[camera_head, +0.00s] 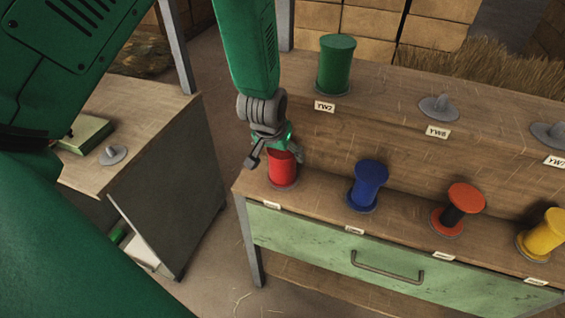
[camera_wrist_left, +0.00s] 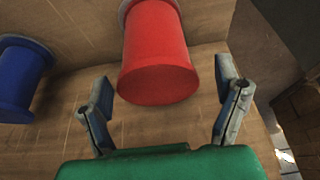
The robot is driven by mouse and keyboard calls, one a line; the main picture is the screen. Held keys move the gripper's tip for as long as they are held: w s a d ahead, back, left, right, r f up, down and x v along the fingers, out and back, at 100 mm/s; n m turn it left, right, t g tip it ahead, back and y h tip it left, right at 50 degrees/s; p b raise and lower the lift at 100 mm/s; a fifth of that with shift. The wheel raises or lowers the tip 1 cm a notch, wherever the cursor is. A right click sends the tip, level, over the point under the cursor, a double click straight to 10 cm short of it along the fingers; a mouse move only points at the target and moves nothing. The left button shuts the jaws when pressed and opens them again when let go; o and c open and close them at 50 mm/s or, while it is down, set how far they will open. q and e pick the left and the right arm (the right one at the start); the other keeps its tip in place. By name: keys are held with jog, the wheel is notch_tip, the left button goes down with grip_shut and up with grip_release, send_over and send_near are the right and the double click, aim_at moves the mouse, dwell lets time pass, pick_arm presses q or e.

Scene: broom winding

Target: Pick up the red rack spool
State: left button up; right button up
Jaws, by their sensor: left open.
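The red spool (camera_head: 282,170) stands upright on a grey base at the left end of the lower shelf. My left gripper (camera_head: 269,158) is directly above and in front of it in the head view and hides its top. In the left wrist view the red spool (camera_wrist_left: 158,60) lies just beyond my open left fingers (camera_wrist_left: 165,105), roughly between them and a little apart. The fingers hold nothing. My right gripper is not in view.
A blue spool (camera_head: 368,185) stands right of the red one, then a red-and-black spool (camera_head: 458,210) and a yellow spool (camera_head: 543,235). A green spool (camera_head: 335,64) is on the upper shelf (camera_head: 390,92). A side table (camera_head: 150,112) stands at left.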

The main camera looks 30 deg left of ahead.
pick_arm(q)
jog(key=f, duration=0.1)
jog(key=w+f, duration=0.1)
jog(key=f, duration=0.1)
jog(key=shift+w+d+f, duration=0.25)
jog(key=shift+d+f, duration=0.05)
jog(key=shift+d, duration=0.1)
jog(key=shift+w+a+f, duration=0.1)
jog(key=shift+a+f, duration=0.05)
jog(key=shift+f, duration=0.05)
jog(key=shift+a, duration=0.35)
jog(key=shift+a+f, duration=0.1)
jog(key=c, duration=1.3)
jog(key=shift+d, duration=0.45)
jog(key=shift+c, duration=0.2)
